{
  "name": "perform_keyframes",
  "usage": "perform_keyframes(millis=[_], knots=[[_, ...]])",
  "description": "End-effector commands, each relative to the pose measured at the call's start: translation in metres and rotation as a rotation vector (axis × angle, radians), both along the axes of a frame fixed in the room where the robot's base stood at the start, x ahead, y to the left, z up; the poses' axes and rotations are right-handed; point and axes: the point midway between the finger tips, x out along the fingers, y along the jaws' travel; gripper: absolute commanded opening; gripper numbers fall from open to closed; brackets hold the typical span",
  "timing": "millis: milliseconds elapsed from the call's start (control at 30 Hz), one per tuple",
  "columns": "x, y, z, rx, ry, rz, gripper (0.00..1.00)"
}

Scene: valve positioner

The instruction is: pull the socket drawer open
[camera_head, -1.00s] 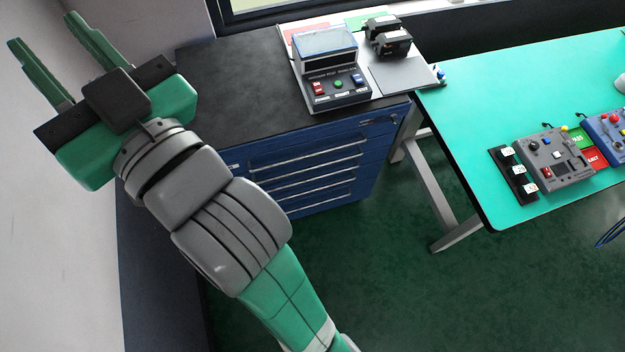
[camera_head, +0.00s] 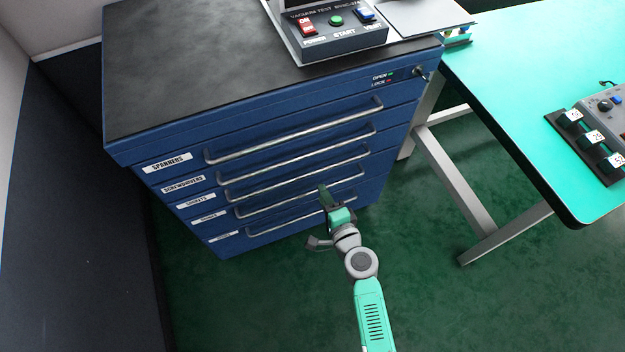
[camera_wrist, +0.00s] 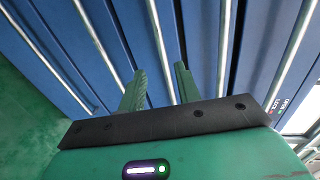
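The blue cabinet (camera_head: 128,151) has a column of drawers, all looking shut. The socket drawer (camera_head: 195,201) is third from the top, under the spanners and screwdrivers drawers, with a long silver bar handle (camera_head: 265,187). My gripper (camera_head: 325,194) is in front of the cabinet's right half, overlapping the lower drawers in the head view. In the wrist view my gripper (camera_wrist: 160,82) is open, its two green fingers pointing at the drawer fronts. The third handle (camera_wrist: 158,40) runs lengthwise between the fingers in that view. I cannot tell whether it is within their reach.
Other bar handles lie close on both sides, including the second one (camera_wrist: 225,45). A lock with an open/lock label (camera_head: 382,79) is at the cabinet's upper right. A green-topped table (camera_head: 500,75) with slanted legs stands to the right. The floor in front is clear.

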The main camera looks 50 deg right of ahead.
Motion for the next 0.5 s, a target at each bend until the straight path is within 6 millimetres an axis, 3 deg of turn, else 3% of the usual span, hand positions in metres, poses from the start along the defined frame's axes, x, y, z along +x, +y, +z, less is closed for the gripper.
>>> perform_keyframes(millis=[133, 500], knots=[[0.012, -0.005, 0.0, -0.003, -0.003, 0.002, 0.33], [0.066, -0.029, -0.012, -0.004, -0.001, 0.005, 0.33]])
